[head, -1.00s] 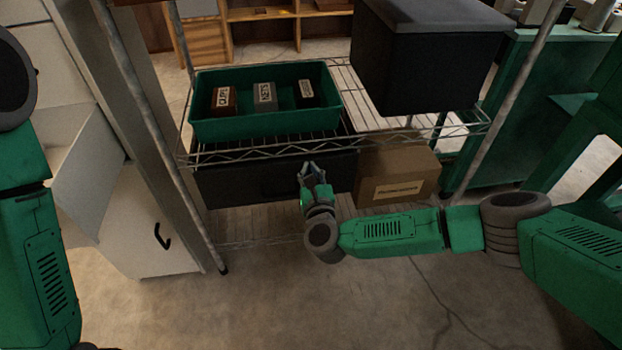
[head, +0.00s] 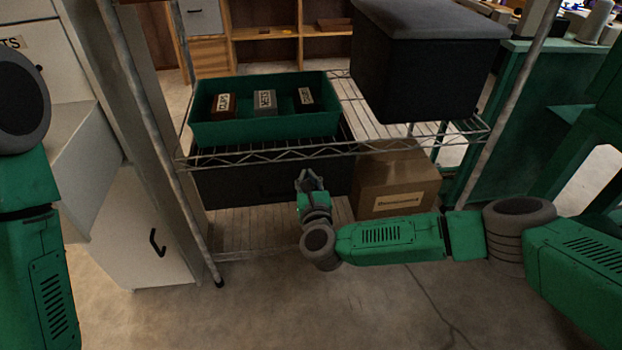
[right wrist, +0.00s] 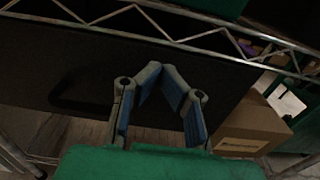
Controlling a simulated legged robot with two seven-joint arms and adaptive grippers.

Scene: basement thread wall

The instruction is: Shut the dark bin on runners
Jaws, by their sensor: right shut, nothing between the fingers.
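The dark bin (head: 235,188) hangs under the wire shelf, below the green tray. In the head view its black front lies close under the shelf's front edge. Its front (right wrist: 60,75) fills much of the right wrist view, with a darker handle-like shape at its left. My right gripper (head: 308,176) is shut and empty, in front of the bin's front, right of its middle. In the right wrist view its fingers (right wrist: 160,72) meet against the dark front; whether they touch it I cannot tell. My left arm shows at the left edge, but its gripper is out of view.
The green tray (head: 205,132) with several labelled blocks stands on the wire shelf (head: 330,150). A large dark lidded box (head: 415,75) stands to its right. A cardboard box (head: 397,180) sits below, right of the bin. Metal posts and a white cabinet (head: 130,235) bound the left side.

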